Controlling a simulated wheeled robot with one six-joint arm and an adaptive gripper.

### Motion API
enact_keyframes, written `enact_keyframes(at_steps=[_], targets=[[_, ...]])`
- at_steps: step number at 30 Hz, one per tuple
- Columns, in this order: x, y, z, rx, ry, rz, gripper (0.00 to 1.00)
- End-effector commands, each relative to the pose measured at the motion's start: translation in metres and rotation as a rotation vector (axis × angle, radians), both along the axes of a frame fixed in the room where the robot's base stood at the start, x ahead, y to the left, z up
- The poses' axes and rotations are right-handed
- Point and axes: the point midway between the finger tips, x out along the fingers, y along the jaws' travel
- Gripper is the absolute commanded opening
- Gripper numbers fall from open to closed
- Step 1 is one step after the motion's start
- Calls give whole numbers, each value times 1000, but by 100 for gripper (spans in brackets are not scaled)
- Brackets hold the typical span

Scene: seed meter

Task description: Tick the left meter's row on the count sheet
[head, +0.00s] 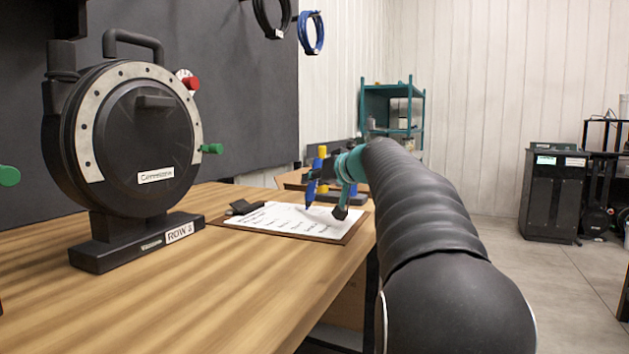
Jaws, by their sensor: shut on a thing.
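The count sheet (262,219) is white paper with rows of dark writing, too small to read. It lies on a brown clipboard (340,238) with a dark clip at its left end. My gripper (325,177) is shut on a blue marker (310,190), held tip down over the sheet's far part. I cannot tell whether the tip touches the paper, and no tick is readable. A round black seed meter (140,150) with a silver rim stands left on the table, its base labelled ROW with an unclear number.
The wooden table (230,295) is clear in front of the clipboard. A green knob (9,176) shows at the left edge. Behind are a teal shelf (392,92), hanging cable loops (311,33) and a dark cabinet (553,195). My arm covers the table's right side.

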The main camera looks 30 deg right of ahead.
Motion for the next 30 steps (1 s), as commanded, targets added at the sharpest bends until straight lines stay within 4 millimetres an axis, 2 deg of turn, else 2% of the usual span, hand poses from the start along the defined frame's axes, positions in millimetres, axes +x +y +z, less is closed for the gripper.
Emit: enact_keyframes(at_steps=[30], targets=[[6,-2,-3,0,1,0,0]])
